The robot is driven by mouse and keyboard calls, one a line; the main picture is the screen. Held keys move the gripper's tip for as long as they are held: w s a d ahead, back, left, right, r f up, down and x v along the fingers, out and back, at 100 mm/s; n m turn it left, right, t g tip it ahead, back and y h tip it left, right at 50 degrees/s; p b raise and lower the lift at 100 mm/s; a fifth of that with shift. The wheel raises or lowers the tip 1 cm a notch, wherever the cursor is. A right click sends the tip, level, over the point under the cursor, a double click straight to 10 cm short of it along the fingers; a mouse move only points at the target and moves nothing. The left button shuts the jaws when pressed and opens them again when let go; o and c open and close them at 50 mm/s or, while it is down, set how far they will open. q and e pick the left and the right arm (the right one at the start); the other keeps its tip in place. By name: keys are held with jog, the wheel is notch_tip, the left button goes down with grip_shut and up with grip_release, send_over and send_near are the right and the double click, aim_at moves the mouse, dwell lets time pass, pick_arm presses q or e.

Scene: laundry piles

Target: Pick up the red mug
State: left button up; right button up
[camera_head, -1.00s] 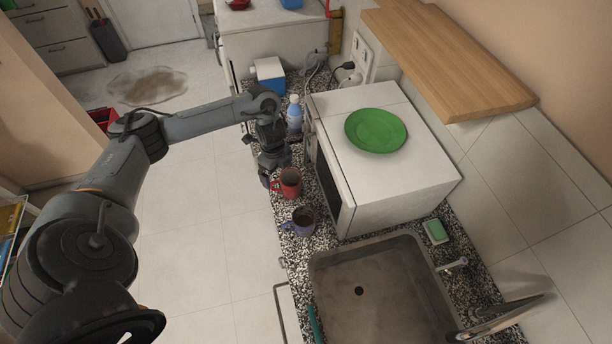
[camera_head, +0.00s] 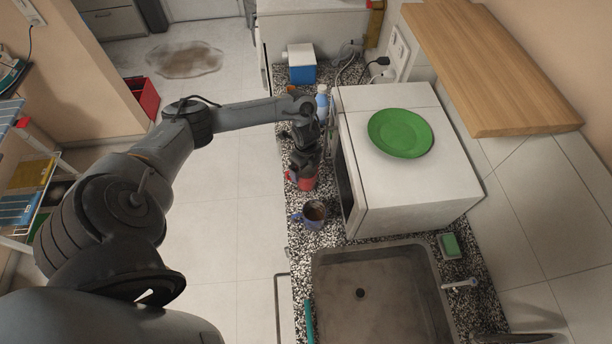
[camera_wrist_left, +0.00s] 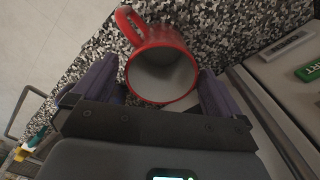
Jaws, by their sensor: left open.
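The red mug (camera_head: 308,183) stands on the speckled counter between the front edge and the white microwave-like box, partly hidden by my left gripper (camera_head: 302,172) in the head view. In the left wrist view the red mug (camera_wrist_left: 161,76) shows its pale inside, with its handle at the upper left. The fingers of my left gripper (camera_wrist_left: 160,92) are open, one on each side of the mug's near part; I cannot tell whether they touch it. My right gripper is not in view.
A blue-purple mug (camera_head: 314,213) stands close in front of the red mug. The white appliance (camera_head: 405,180), with a green plate (camera_head: 400,133) on top, stands close on the right. A sink (camera_head: 322,290) lies nearer. A bottle (camera_head: 322,100) and blue-white box (camera_head: 301,66) stand behind.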

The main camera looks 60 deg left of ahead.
aim_at(306, 172)
pick_arm(q)
jog(key=shift+w+f, duration=0.1)
jog(key=shift+f, duration=1.6)
jog(key=shift+c, duration=0.5)
jog(key=shift+r, duration=0.1)
jog(key=c, duration=1.1)
